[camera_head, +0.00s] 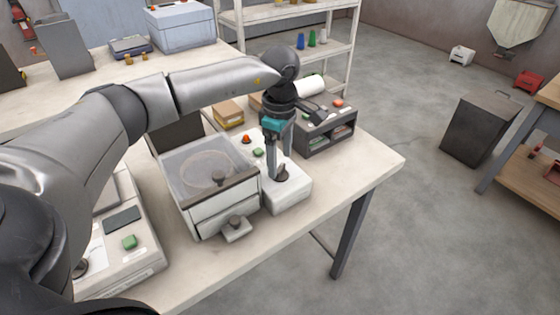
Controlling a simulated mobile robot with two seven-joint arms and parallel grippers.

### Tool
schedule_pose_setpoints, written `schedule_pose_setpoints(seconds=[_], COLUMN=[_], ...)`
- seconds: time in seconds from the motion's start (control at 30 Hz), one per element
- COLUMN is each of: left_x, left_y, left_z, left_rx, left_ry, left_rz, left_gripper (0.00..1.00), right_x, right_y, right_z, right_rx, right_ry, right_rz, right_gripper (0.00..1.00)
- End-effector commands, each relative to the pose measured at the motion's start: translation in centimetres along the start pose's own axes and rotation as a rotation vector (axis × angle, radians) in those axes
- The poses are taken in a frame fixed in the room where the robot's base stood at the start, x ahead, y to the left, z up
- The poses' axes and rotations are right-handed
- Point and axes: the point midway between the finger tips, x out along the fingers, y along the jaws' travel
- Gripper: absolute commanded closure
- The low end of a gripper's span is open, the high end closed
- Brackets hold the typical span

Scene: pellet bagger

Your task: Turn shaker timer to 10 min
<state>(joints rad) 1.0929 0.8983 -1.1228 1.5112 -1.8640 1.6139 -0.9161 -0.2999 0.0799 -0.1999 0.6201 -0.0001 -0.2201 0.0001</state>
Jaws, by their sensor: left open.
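The shaker's white control unit (292,196) stands on the table beside a clear-lidded box (211,166). A dark round timer knob (282,173) sits on its sloping top, with a green button (258,152) and an orange-red button (246,139) farther back. My left gripper (278,166) points down over the unit, with its fingers apart at the knob. The fingers partly hide the knob. I cannot tell whether they touch it, and its dial marks are too small to read. My right gripper is out of view.
A grey organizer (328,132) stands just behind and right of the control unit. Another device with a green button (130,242) stands at the left. The table's front right corner (385,160) is bare. A white shelf rack (300,50) stands behind.

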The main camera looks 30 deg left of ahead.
Motion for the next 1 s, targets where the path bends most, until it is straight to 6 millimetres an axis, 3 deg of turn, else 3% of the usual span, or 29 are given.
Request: schedule_pose_setpoints(seconds=[0.3, 0.5, 0.7, 1.0], left_x=[-8.0, -11.5, -13.0, -13.1], left_y=[0.1, 0.1, 0.0, 0.0], left_z=[0.0, 0.0, 0.0, 0.0], left_rx=[-0.001, 0.0, 0.0, 0.0], left_ry=[-0.001, 0.0, 0.0, 0.0], left_rz=[0.007, 0.004, 0.002, 0.002], left_gripper=[0.18, 0.18, 0.18, 0.18], right_x=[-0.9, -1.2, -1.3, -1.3], right_y=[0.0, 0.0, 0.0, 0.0], right_z=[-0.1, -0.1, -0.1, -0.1], right_rx=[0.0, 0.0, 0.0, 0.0], right_ry=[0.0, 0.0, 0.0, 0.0], right_rz=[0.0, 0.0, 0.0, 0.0], right_gripper=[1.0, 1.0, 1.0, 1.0])
